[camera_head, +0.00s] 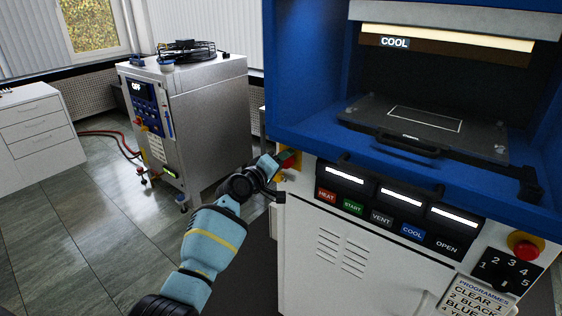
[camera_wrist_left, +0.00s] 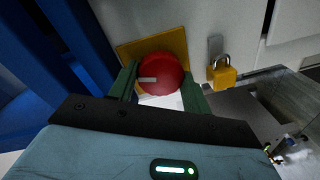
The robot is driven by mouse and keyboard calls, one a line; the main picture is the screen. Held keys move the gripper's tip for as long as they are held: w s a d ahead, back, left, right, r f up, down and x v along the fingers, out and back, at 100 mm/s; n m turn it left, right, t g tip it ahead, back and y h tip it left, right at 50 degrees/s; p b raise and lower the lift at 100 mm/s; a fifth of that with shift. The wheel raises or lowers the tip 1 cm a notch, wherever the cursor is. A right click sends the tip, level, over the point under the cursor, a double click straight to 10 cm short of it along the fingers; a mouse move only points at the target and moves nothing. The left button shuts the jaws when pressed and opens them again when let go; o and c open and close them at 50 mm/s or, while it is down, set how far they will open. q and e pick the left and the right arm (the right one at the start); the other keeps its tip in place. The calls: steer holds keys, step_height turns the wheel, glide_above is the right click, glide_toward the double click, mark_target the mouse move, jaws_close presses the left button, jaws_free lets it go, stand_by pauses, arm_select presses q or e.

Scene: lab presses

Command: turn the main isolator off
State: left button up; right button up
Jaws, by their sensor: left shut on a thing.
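The main isolator is a round red knob (camera_wrist_left: 163,74) on a yellow plate (camera_wrist_left: 130,52), seen in the left wrist view. A pale mark on the knob lies about level in that view. My left gripper (camera_wrist_left: 160,88) has its two green fingers on either side of the knob and is shut on it. In the head view my left gripper (camera_head: 280,160) is at the left edge of the press front, and the knob (camera_head: 289,158) shows only partly behind it. My right gripper is not in view.
A yellow padlock (camera_wrist_left: 222,75) hangs right beside the knob. The blue press (camera_head: 300,110) has a row of labelled buttons (camera_head: 381,217), a red emergency button (camera_head: 524,246) and a programme dial (camera_head: 508,270). A grey cabinet (camera_head: 209,115) stands at the left.

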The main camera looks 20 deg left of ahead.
arm_select(q)
steer(key=shift+n, duration=1.8)
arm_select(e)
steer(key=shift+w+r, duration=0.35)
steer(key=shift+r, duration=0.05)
arm_select(q)
steer(key=o, duration=1)
steer(key=shift+c, duration=0.2)
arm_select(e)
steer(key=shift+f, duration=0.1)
